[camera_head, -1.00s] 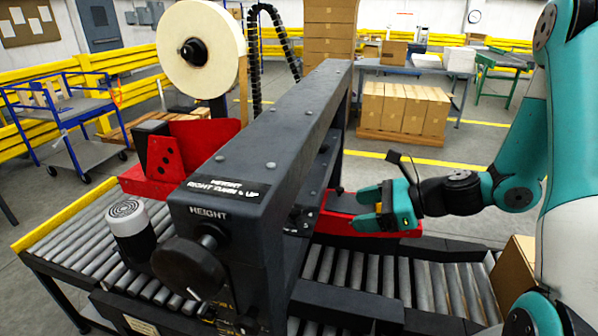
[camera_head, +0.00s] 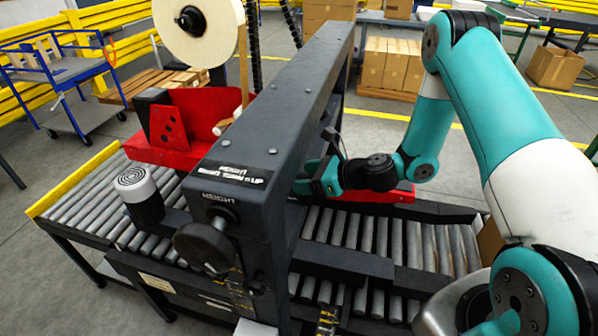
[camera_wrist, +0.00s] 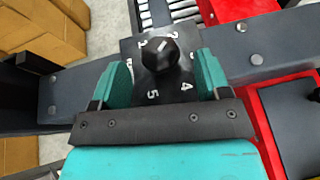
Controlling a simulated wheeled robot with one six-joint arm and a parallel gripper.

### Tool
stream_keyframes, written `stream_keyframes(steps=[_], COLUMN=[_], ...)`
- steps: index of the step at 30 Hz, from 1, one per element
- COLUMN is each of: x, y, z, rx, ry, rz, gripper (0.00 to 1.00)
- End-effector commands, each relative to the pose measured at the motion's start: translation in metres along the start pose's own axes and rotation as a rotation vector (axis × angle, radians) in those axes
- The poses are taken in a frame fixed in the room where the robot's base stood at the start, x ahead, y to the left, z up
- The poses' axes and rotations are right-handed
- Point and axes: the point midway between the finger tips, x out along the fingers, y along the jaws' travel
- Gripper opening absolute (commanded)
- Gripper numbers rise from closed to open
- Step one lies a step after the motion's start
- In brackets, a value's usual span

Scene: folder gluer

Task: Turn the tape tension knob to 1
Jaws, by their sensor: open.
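In the wrist view the tape tension knob (camera_wrist: 158,54) is a black faceted knob with a short white mark on its face, slanting toward the upper right. It sits on a dark dial plate (camera_wrist: 168,92) with white numerals; 2, 4 and 5 are readable and others are partly hidden. My gripper (camera_wrist: 163,60) is open, with one teal finger on each side of the knob and visible space between. In the head view my gripper (camera_head: 318,181) is beside the dark machine beam, and the tension knob cannot be made out there.
The dark machine beam (camera_head: 290,95) stands close left of my gripper in the head view. A separate black height knob (camera_head: 203,244) is on its near end. A tape roll (camera_head: 205,25), red guards (camera_head: 180,120) and roller conveyor (camera_head: 425,250) surround it.

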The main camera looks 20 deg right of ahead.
Motion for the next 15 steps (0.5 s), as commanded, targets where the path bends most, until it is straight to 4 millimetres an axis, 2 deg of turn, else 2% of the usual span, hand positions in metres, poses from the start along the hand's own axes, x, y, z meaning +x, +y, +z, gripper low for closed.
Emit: stream_keyframes(steps=[6, 15], x=[0.02, 0.022], y=[0.0, 0.0], z=[0.001, 0.0], rx=[-0.002, -0.001], ry=[-0.001, -0.001], rz=[0.0, -0.001], gripper=[0.7, 0.7])
